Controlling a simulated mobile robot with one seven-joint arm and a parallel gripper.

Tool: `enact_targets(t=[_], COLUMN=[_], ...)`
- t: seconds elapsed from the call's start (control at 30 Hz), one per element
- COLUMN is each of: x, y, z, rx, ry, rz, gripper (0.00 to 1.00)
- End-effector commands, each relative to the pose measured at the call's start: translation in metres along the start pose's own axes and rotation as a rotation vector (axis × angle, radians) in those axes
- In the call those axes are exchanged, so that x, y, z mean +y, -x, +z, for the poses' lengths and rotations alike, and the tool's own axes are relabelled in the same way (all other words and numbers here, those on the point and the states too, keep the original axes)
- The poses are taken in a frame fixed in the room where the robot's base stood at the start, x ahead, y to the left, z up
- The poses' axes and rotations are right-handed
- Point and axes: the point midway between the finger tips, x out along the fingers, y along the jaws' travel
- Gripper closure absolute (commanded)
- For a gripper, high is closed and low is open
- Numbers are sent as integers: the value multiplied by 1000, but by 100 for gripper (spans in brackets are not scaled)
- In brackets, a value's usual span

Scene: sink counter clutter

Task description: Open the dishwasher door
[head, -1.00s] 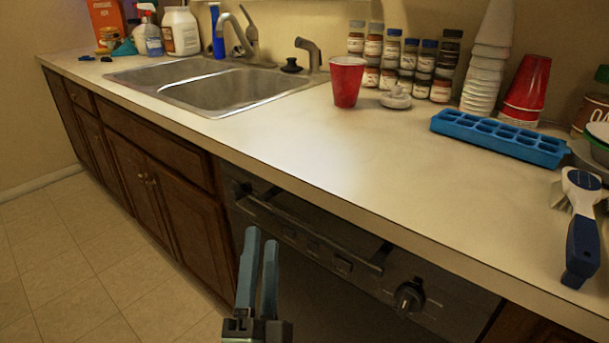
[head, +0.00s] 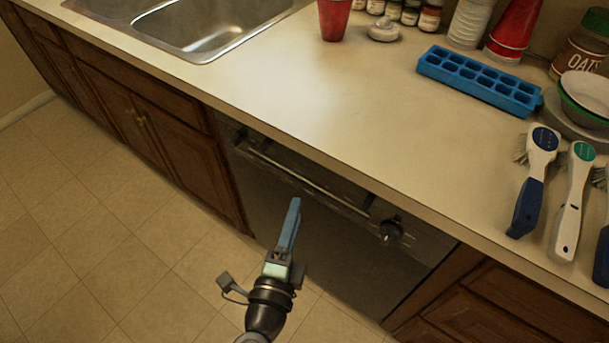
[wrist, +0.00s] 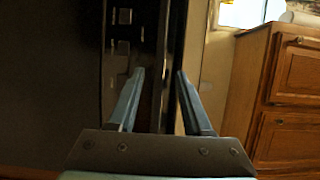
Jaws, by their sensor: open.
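The dishwasher (head: 330,245) is dark, with its door shut and upright under the counter. A long bar handle (head: 300,178) runs across its upper front, and a round black knob (head: 391,231) sits at the panel's right end. My gripper (head: 292,207), with blue-grey fingers, is in front of the door, its tips just below the handle in the picture. In the wrist view, my gripper (wrist: 158,85) is open and empty, pointing at the dishwasher's dark front (wrist: 50,75), with panel buttons (wrist: 122,45) ahead of the left finger. I cannot tell whether the fingers touch the handle.
The counter (head: 300,100) overhangs the dishwasher. Wooden cabinets (head: 150,125) stand left and drawers (head: 510,300) right. A sink (head: 205,25), red cup (head: 335,18), blue ice tray (head: 478,80) and brushes (head: 530,185) are on top. The tiled floor (head: 120,240) in front is clear.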

Motion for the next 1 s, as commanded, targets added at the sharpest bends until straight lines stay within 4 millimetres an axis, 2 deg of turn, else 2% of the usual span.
enact_targets(t=[0.03, 0.2, 0.43, 0.6, 0.87, 0.9, 1.0], x=[-1, -1, 0, -1, -1, -1, -1], y=[-12, -46, -78, -88, -89, -89, -89], z=[0, 0, 0, 0, 0, 0, 0], rx=[0, 0, -1, 0, -1, -1, -1], ry=[-2, 0, 0, 0, 0, 0, 1], rz=[-3, -4, -2, -1, -1, -1, -1], gripper=[50, 50, 50, 50, 50, 52, 70])
